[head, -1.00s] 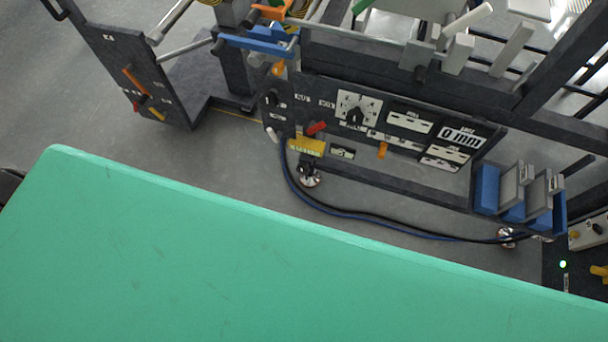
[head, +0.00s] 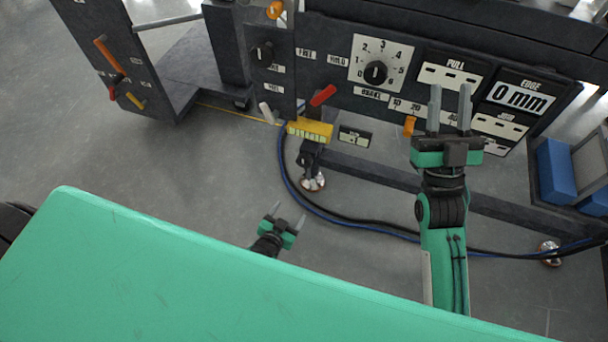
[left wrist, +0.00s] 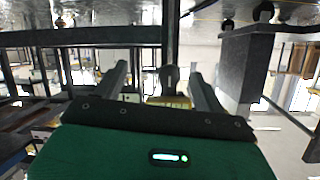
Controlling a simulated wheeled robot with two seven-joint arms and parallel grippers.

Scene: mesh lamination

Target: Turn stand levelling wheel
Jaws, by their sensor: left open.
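The stand's foot shows in the head view below a yellow plate (head: 310,131). It has a dark knob-like part (head: 310,156), which looks like the levelling wheel, above a chrome pad (head: 313,184) on the floor. My left gripper (head: 288,217) is open and empty, below and slightly left of that foot and apart from it. In the left wrist view, a dark upright part (left wrist: 169,78) and the yellow plate (left wrist: 168,101) show beyond and between the open fingers. My right gripper (head: 449,105) is open and empty in front of the panel, its fingers pointing up.
Above is a dark panel with a numbered dial (head: 376,73), a red lever (head: 322,95) and an orange knob (head: 409,126). A blue-black cable (head: 350,218) runs on the floor past the foot. A green surface (head: 200,280) fills the foreground.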

